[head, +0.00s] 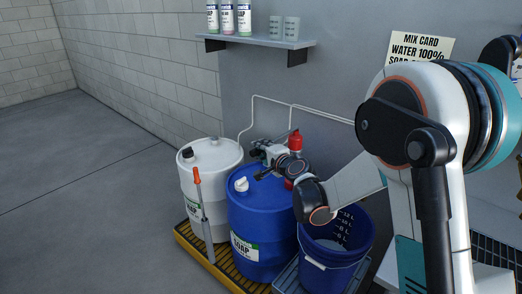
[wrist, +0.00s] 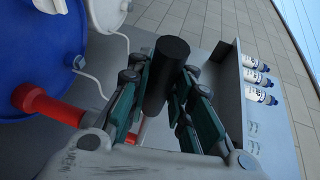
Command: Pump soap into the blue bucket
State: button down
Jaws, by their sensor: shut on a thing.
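The blue bucket (head: 310,270), with white level marks inside, stands in front of the wall, right of a blue drum (head: 262,215) labelled soap. A pale surface shows low inside the bucket; I cannot tell whether it is liquid. A red pump part (head: 295,141) rises above the drum; a red pipe shows in the wrist view (wrist: 45,105). My gripper (head: 262,151) is above the drum, beside the red part. In the wrist view my gripper (wrist: 165,90) is shut on a black cylindrical handle (wrist: 169,64). The pump's outlet is hidden by my arm.
A shelf (head: 262,41) above holds bottles and cups. A white pipe (head: 265,98) runs along the wall. Floor at left is clear.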

aim_at(274, 140)
jog(key=r+m+p, duration=0.1)
jog(key=r+p, duration=0.1)
jog(key=r, duration=0.1)
jog(key=w+d+r+m+g+p, duration=0.1)
jog(key=r+p, duration=0.1)
jog(key=r, duration=0.1)
jog(key=r+m+g+p, duration=0.1)
jog(key=r+p, duration=0.1)
jog(key=r, duration=0.1)
jog(key=shift+w+d+y, duration=0.15)
jog(key=shift+w+y, duration=0.15)
jog(key=w+d+r+m+g+y+p, duration=0.1)
jog(key=w+d+r+m+g+p, duration=0.1)
jog(key=w+d+r+m+p, duration=0.1)
jog(key=shift+w+r+p, duration=0.45)
jog(key=shift+r+p, duration=0.55)
jog(key=shift+r, duration=0.75)
jog(key=c, duration=1.4)
grip_release()
jog(key=shift+d, duration=0.1)
jog(key=v, duration=1.2)
jog(key=shift+w+r, duration=0.1)
